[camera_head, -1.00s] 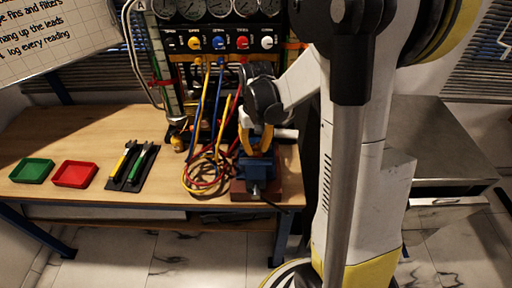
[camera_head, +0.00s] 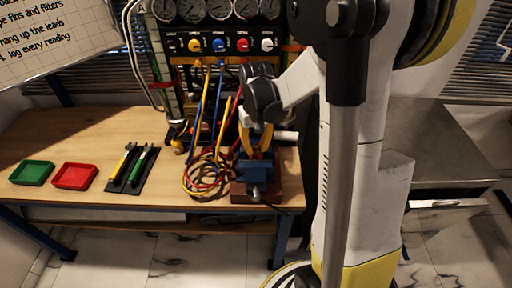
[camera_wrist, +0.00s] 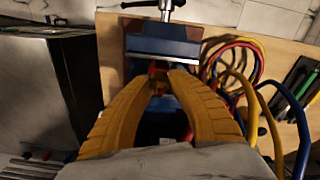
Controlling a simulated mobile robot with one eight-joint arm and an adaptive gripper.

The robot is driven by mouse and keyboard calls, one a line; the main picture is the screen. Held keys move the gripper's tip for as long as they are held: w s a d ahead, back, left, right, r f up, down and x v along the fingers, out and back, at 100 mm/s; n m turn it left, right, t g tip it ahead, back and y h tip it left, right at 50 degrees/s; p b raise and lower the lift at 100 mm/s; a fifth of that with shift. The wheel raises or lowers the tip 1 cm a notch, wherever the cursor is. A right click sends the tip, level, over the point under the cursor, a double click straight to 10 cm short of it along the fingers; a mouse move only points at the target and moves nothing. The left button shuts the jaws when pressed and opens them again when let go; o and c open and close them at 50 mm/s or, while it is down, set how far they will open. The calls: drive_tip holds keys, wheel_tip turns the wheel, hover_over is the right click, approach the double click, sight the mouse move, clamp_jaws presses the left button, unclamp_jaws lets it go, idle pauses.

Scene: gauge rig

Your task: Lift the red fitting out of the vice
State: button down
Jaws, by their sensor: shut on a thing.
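The blue vice (camera_head: 257,172) stands on a reddish-brown block at the right front of the wooden bench. In the wrist view the vice (camera_wrist: 163,50) is straight ahead, with a steel jaw edge. My gripper (camera_head: 256,148) points down over the vice. Its yellow fingers (camera_wrist: 166,78) are closed in on the red fitting (camera_wrist: 158,67), of which only a small bit shows between the fingertips at the vice jaws. The fitting is hidden by the fingers in the head view. I cannot tell whether it is still seated between the jaws.
Coiled red, yellow and blue leads (camera_head: 207,174) lie just left of the vice. A gauge panel (camera_head: 222,42) stands behind. A green tray (camera_head: 32,172), a red tray (camera_head: 75,176) and a dark mat with tools (camera_head: 133,168) lie on the left. A metal cabinet (camera_head: 430,150) stands right.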

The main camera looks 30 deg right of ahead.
drive_tip(key=shift+r, duration=0.2)
drive_tip(key=shift+r+p, duration=3.1)
drive_tip(key=shift+r, duration=1)
